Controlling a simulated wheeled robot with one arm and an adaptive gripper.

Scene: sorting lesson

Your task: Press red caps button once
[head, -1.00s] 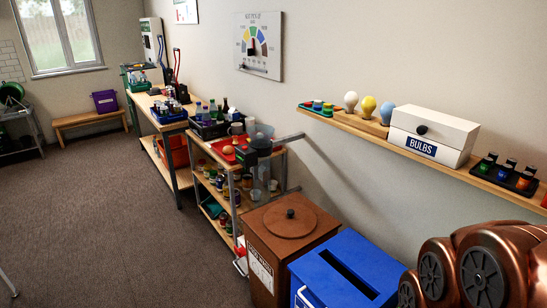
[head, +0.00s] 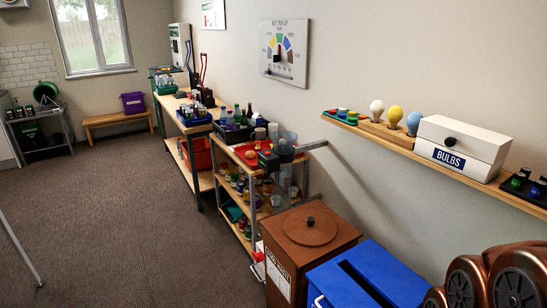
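No button that I can clearly make out as the red caps button shows in the head view. A small green tray (head: 342,117) with several coloured round pieces sits at the left end of the wall shelf; the pieces are too small to tell whether any is a button. My gripper is not in view.
The wall shelf (head: 440,163) also bears bulbs and a white BULBS box (head: 462,146). Below stand a brown lidded bin (head: 310,250), a blue slotted bin (head: 366,280) and a loaded cart (head: 255,165). A workbench (head: 190,125) is further back. Carpet (head: 130,220) on the left is mostly clear.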

